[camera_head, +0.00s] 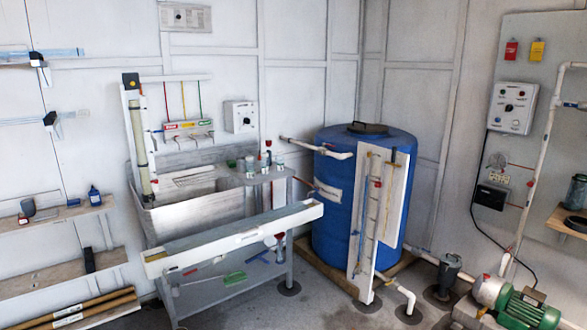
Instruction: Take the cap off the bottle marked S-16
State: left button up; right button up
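Several small bottles or jars stand close together on the grey bench (277,174) beside the sink. Among them are a whitish jar (250,167), a bottle with red at its top (266,158) and another small container (279,163). Neither of my grippers is in view.
A long white trough (235,238) stands in front of the sink (195,205). A large blue tank (335,215) with pipes is right of the bench. A green pump (528,312) sits at the lower right. Some grey floor shows in front.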

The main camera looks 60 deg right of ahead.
aim_at(280, 159)
jog(key=k+l+z, duration=0.15)
jog(key=l, duration=0.7)
jog(key=l+z, duration=0.2)
jog(key=l, duration=0.6)
jog(key=l+z, duration=0.15)
jog(key=l, duration=0.75)
jog(key=l+z, duration=0.2)
jog(key=l, duration=0.65)
jog(key=i+l+z, duration=0.15)
jog(key=l, duration=0.65)
